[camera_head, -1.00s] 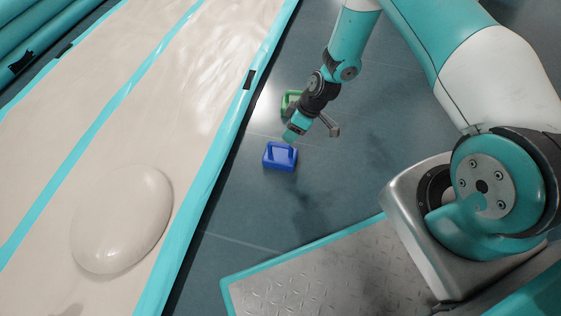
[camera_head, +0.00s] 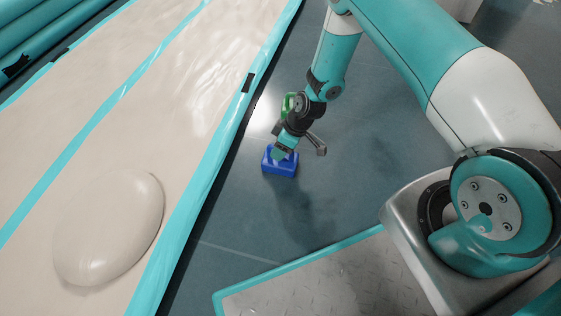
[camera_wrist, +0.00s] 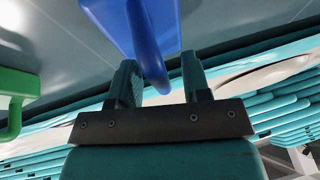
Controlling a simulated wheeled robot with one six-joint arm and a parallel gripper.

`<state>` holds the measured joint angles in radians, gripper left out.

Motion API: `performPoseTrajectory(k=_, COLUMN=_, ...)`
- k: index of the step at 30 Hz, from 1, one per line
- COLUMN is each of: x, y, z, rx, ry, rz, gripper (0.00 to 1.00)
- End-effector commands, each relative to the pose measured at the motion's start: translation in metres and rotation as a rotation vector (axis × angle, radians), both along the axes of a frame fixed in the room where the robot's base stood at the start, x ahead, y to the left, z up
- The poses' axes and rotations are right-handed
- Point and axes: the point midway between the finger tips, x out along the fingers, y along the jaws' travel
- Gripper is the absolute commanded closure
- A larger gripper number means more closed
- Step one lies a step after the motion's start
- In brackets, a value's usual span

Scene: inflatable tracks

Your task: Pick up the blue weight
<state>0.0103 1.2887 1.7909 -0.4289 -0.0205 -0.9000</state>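The blue weight (camera_head: 280,169) sits on the dark floor, right of the inflatable track. In the wrist view, the blue weight (camera_wrist: 148,28) is at the top middle, and the bar of its handle reaches down between my fingers. My gripper (camera_head: 284,153) is low over the weight in the head view and hides part of its top. In the wrist view, my gripper (camera_wrist: 160,80) is open, with one finger on each side of the handle. Gaps show between the fingers and the handle.
A green weight (camera_head: 289,103) stands just behind, partly hidden by my arm; it is at the left edge of the wrist view (camera_wrist: 15,92). The beige and teal inflatable track (camera_head: 150,110) lies to the left. The floor to the right is clear.

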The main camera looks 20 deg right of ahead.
Motion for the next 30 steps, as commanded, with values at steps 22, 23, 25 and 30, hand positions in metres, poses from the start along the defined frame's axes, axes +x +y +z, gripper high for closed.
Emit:
performPoseTrajectory(k=22, x=-0.0001, y=-0.0003, z=0.0002, rx=0.000, ry=0.000, rz=0.000, gripper=1.00)
performPoseTrajectory(k=23, x=-0.0001, y=-0.0003, z=0.0002, rx=0.000, ry=0.000, rz=0.000, gripper=1.00)
performPoseTrajectory(k=25, x=-0.0001, y=-0.0003, z=0.0002, rx=0.000, ry=0.000, rz=0.000, gripper=1.00)
performPoseTrajectory(k=30, x=-0.0002, y=-0.0003, z=0.0002, rx=0.000, ry=0.000, rz=0.000, gripper=1.00)
